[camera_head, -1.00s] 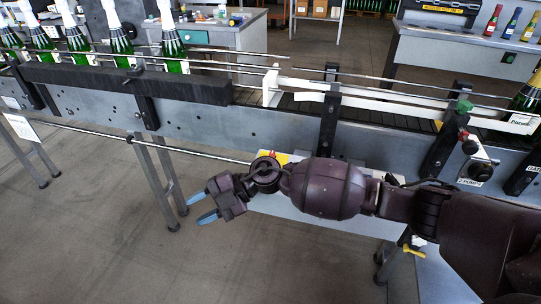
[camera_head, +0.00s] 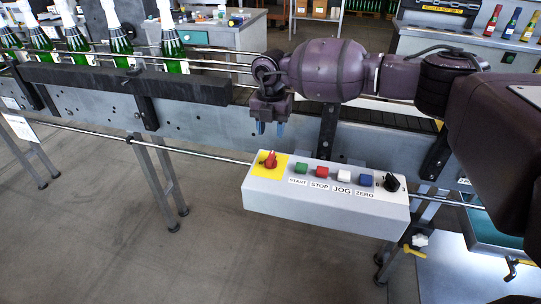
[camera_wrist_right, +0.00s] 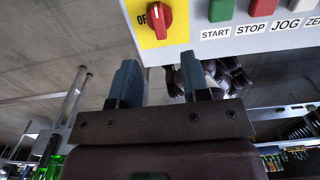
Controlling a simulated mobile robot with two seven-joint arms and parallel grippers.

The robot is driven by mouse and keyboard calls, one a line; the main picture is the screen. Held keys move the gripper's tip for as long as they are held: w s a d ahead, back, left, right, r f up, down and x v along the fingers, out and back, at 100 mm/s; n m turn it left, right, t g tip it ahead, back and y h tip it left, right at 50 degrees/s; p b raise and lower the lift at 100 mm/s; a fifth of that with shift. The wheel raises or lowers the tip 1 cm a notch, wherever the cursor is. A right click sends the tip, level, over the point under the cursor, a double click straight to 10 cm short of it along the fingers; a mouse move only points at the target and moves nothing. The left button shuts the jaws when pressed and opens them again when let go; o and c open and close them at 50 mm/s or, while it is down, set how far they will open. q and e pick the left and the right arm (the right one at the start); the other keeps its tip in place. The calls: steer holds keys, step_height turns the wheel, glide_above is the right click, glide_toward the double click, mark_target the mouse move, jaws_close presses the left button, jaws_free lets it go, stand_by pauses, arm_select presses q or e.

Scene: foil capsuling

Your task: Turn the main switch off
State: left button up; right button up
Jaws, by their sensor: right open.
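The main switch is a red rotary knob (camera_head: 269,160) on a yellow plate (camera_head: 258,168) at the left end of a grey control box. In the right wrist view the red knob (camera_wrist_right: 154,18) is tilted from upright, and part of the word "OFF" shows left of it. My right gripper (camera_head: 270,128) points down just above and behind the knob, apart from it. Its two blue-grey fingertips (camera_wrist_right: 155,80) are spread with nothing between them. My left gripper is not in view.
The control box (camera_head: 320,215) also carries green, red, white and blue buttons and a black knob (camera_head: 391,183). The conveyor (camera_head: 200,118) runs behind it, with several foil-topped bottles (camera_head: 172,45) at the left. Floor in front is clear.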

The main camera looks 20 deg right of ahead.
mark_target(271, 156)
step_height(271, 156, down, 10)
steer(key=shift+r+b, duration=0.25)
steer(key=shift+b, duration=0.45)
